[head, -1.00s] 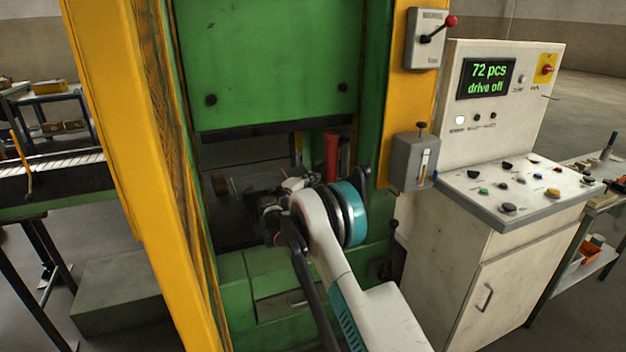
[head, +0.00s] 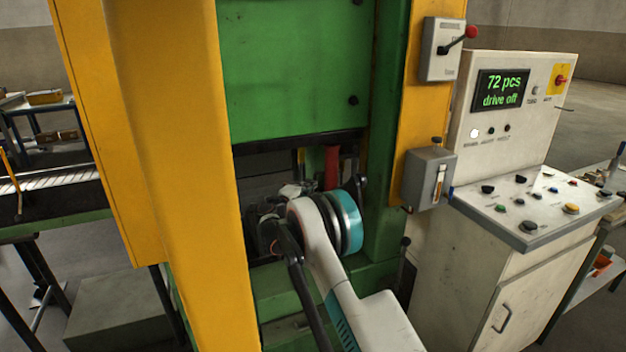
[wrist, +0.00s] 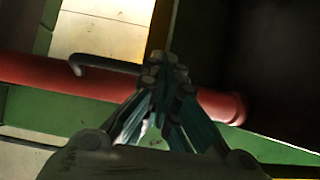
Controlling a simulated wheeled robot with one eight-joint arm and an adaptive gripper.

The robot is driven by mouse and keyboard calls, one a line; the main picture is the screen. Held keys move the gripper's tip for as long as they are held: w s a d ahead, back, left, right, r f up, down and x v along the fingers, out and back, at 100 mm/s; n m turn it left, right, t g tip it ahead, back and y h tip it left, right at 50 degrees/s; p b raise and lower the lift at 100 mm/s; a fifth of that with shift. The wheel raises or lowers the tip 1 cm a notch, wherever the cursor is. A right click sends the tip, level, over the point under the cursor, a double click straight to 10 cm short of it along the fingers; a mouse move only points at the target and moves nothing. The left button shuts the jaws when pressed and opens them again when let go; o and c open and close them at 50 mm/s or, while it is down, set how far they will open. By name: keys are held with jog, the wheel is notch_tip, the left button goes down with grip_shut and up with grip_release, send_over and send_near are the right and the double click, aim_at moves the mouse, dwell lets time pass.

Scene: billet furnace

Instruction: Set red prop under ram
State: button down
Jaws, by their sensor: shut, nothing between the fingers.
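The red prop (head: 332,166) stands upright in the press opening, below the right part of the green ram (head: 290,70). Only its upper part shows in the head view; my arm hides the rest. In the wrist view the red prop (wrist: 60,88) runs across the picture as a long red cylinder, with a dark bent handle (wrist: 105,64) beside it. My gripper (wrist: 165,65) is shut and empty. Its fingers overlap the prop in the picture; I cannot tell whether they touch it. In the head view the fingertips are hidden.
A yellow press column (head: 190,150) stands close to the left of my arm. A grey lever box (head: 428,178) is on the right column. The control cabinet (head: 520,130) stands at right; its display reads "72 pcs, drive off". The opening around my wrist is narrow.

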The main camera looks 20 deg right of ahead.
dwell(0.3)
jog(key=v, duration=1.2)
jog(key=shift+s+r, duration=0.2)
jog(key=shift+s, duration=0.05)
jog(key=shift+d, duration=0.1)
jog(key=shift+f, duration=0.1)
